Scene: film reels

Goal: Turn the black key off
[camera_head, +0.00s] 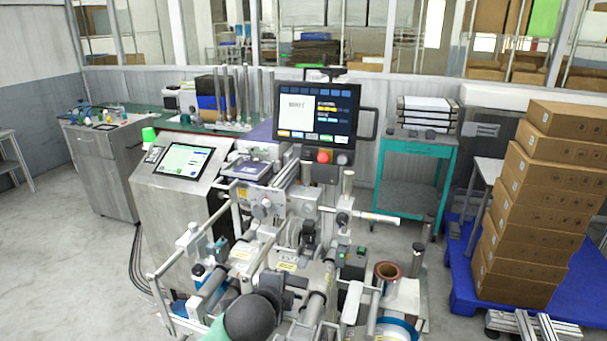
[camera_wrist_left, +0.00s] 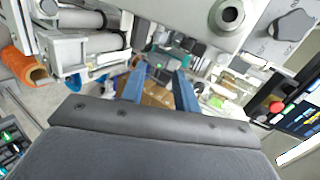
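A monitor panel (camera_head: 317,112) stands above the machine. Below its screen are a red button (camera_head: 323,156) and, right of it, a small dark round control (camera_head: 342,159), which may be the black key; its setting is too small to read. In the left wrist view the red button (camera_wrist_left: 277,107) is at the right, with a small dark control (camera_wrist_left: 262,119) beside it. My left gripper (camera_wrist_left: 160,76) has two blue fingers, apart with nothing between them, and points away from the panel, left of it. My right gripper is not in view.
The labelling machine with rollers (camera_head: 265,255) fills the middle front. A second touch screen (camera_head: 182,160) is to its left. A teal cart (camera_head: 418,148) and stacked cardboard boxes (camera_head: 530,210) stand right. Grey machine parts (camera_wrist_left: 200,25) lie close above my left fingers.

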